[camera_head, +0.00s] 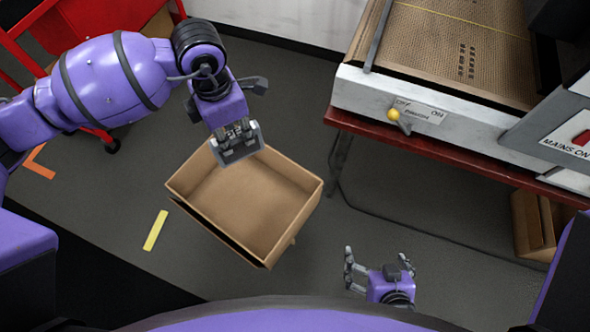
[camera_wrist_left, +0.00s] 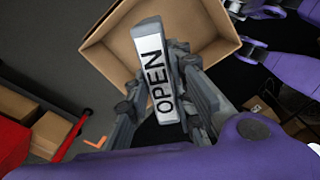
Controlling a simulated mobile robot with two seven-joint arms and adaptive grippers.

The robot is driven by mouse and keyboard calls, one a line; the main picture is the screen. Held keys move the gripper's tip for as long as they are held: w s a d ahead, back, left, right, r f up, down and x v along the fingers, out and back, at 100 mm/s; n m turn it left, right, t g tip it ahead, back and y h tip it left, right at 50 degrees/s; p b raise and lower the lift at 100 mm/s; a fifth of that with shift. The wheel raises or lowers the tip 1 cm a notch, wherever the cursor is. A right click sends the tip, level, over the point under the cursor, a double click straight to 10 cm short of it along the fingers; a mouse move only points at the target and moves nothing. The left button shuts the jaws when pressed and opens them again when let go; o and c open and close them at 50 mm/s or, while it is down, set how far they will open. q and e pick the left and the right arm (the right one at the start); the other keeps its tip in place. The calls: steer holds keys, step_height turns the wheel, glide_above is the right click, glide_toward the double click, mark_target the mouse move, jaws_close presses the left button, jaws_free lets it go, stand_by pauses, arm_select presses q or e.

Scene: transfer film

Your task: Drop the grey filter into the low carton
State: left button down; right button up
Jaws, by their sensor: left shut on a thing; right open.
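My left gripper (camera_head: 236,134) is shut on the grey filter (camera_head: 240,151), a small slab held above the far rim of the low carton. In the left wrist view the filter (camera_wrist_left: 158,88) shows a light face lettered OPEN, between the fingers. The low carton (camera_head: 240,205) is an open brown box on the floor, and its visible inside looks empty. It also shows behind the filter in the left wrist view (camera_wrist_left: 103,38). My right gripper (camera_head: 376,262) is open and empty, low in the head view, right of the carton and apart from it.
A red-edged bench with a conveyor machine (camera_head: 445,50) and a yellow-knobbed lever (camera_head: 394,115) stands at the upper right. A second brown carton (camera_head: 528,225) is below it. A red cart (camera_head: 85,15) is at the upper left. Yellow tape (camera_head: 155,230) marks the floor left of the low carton.

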arm_select(q)
steer(key=f+n, duration=0.1)
steer(key=n, duration=0.2)
steer(key=f+n, duration=0.2)
steer(key=n, duration=0.1)
steer(key=d+f+n, duration=0.1)
steer(key=f+n, duration=0.1)
steer(key=n, duration=0.1)
steer(key=shift+s, duration=0.2)
step_height(320, 180, down, 12)
steer(key=s+n+b, duration=0.1)
steer(key=n+b, duration=0.2)
steer(key=n, duration=0.8)
steer(key=shift+s+d+r+n, duration=0.15)
steer(key=shift+d+r+n, duration=0.05)
steer(key=shift+d+n, duration=0.1)
steer(key=c, duration=1.5)
jaws_free()
steer(key=shift+o, duration=0.2)
step_height(320, 180, up, 12)
arm_select(e)
steer(key=f, duration=0.1)
steer(key=s+f, duration=0.1)
steer(key=f, duration=0.1)
steer(key=shift+s+d+f, duration=0.25)
steer(key=shift+f, duration=0.05)
